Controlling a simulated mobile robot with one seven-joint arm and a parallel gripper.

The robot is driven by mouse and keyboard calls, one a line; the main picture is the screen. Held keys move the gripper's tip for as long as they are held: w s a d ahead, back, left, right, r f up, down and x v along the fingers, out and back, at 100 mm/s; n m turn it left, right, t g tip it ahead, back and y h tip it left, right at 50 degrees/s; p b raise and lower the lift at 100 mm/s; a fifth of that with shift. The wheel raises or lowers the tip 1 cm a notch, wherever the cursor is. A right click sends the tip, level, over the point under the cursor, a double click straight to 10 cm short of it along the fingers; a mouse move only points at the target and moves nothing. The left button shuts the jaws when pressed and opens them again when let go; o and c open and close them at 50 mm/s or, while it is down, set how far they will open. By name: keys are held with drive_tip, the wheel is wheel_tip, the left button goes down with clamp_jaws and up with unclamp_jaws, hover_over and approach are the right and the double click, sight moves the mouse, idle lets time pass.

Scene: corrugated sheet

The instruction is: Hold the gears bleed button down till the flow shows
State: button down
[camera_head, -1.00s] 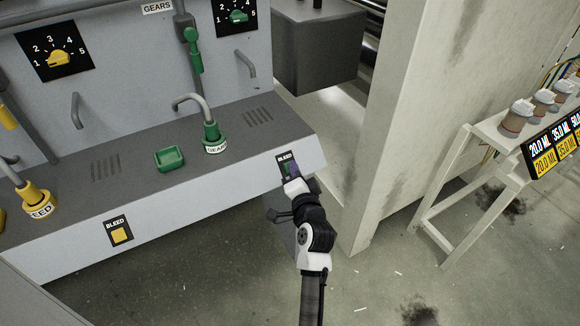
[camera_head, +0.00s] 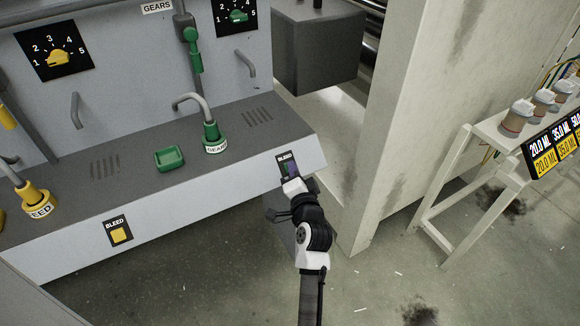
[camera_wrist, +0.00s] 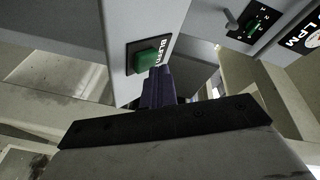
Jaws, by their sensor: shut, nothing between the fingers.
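The green gears bleed button (camera_wrist: 146,62) sits on a black plate marked BLEED in the wrist view. In the head view its plate (camera_head: 285,157) is on the bench's front face at right, and the button is mostly hidden behind my fingers. My gripper (camera_wrist: 159,78) is shut and empty, its purple fingertips at the button's lower right edge. I cannot tell whether they touch or press it. The green fitting labelled GEARS (camera_head: 212,142) carries a curved grey spout (camera_head: 193,98). No stream shows at the spout, above the green tray (camera_head: 169,157).
A yellow bleed button (camera_head: 120,235) is further left on the same front face. A yellow fitting (camera_head: 37,200) stands at far left. A pale wall (camera_head: 440,110) rises right of the bench. A white stand (camera_head: 490,130) with several jars is at far right.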

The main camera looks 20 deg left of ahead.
drive_tip(key=shift+w+a+f, duration=0.15)
drive_tip(key=shift+a+f, duration=0.1)
drive_tip(key=shift+f, duration=0.05)
idle(1.4)
idle(0.6)
drive_tip(key=shift+s+d+r, duration=0.35)
drive_tip(key=shift+d+r, duration=0.1)
drive_tip(key=shift+r, duration=0.15)
drive_tip(key=s+d+r+p, duration=0.2)
drive_tip(key=r, duration=0.1)
drive_tip(key=shift+s+d+r, duration=0.1)
drive_tip(key=shift+d+r, duration=0.15)
drive_tip(key=shift+d, duration=0.15)
drive_tip(key=shift+r, duration=0.1)
idle(0.4)
